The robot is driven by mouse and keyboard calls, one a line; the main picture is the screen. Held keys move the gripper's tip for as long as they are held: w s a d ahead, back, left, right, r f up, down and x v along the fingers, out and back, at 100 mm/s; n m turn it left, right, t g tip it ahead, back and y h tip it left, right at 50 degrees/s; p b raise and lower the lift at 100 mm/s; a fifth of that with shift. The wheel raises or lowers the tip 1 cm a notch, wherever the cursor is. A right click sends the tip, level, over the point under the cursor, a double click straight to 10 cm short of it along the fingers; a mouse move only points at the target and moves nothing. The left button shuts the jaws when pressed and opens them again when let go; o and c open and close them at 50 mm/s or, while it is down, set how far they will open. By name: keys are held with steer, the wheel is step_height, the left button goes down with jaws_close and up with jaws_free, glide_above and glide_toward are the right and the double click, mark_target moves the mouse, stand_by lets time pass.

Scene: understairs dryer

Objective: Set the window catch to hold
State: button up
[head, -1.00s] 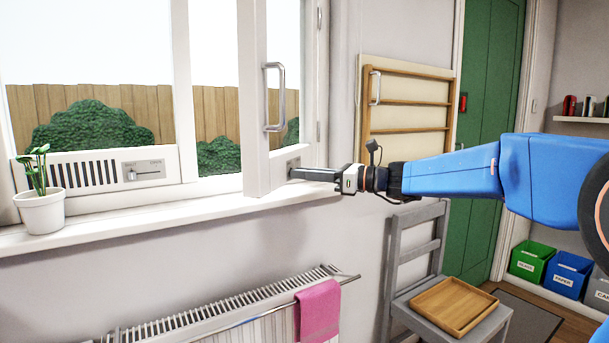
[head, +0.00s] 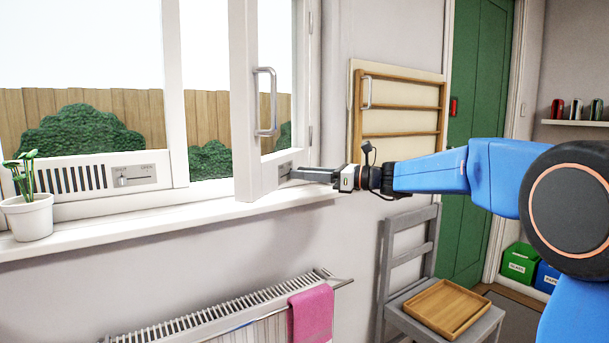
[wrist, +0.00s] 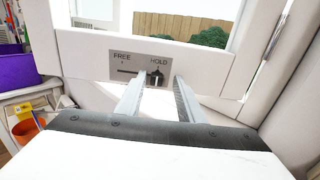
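The window catch is a grey plate (wrist: 128,66) on the bottom rail of the open window sash (head: 247,110), marked FREE at left and HOLD at right in the wrist view. Its small dark knob (wrist: 156,77) sits at the right end of the slot, under HOLD. My gripper (wrist: 161,75) is open, with its fingertips on either side of the knob. The left fingertip is very close to the knob; a gap shows on the right. I cannot tell whether either touches. In the head view my gripper (head: 291,174) reaches the catch from the right and hides part of it.
A vent slider (head: 135,177) marked OPEN and a potted plant (head: 28,214) are at the left sill. The sash handle (head: 265,102) stands above my gripper. Below are a radiator (head: 215,312) with a pink towel (head: 311,315) and a chair (head: 405,255) bearing a tray (head: 447,308).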

steer(key=v, duration=1.7)
steer(key=shift+d, duration=0.2)
steer(key=shift+s+f, duration=0.1)
steer(key=s+a+f+n+g+h, duration=0.1)
steer(key=s+f+n+h, duration=0.35)
steer(key=s+f, duration=0.4)
steer(key=s+f+n+g+h, duration=0.1)
steer(key=s+f+n+h, duration=0.35)
steer(key=s, duration=0.75)
steer(key=s+d+f+n+h, duration=0.4)
steer(key=s+d+f+n, duration=0.2)
steer(key=s+f, duration=0.3)
steer(key=s+d+f+n+t+h, duration=0.1)
steer(key=s+d+f+n+h, duration=0.3)
steer(key=s+d+f+n, duration=0.2)
steer(key=s+d+f, duration=0.2)
steer(key=s+f, duration=0.1)
steer(key=s, duration=0.1)
steer(key=shift+s+d+f+n, duration=0.2)
steer(key=shift+s+d+n, duration=0.1)
steer(key=shift+n, duration=0.1)
steer(key=shift+d, duration=0.1)
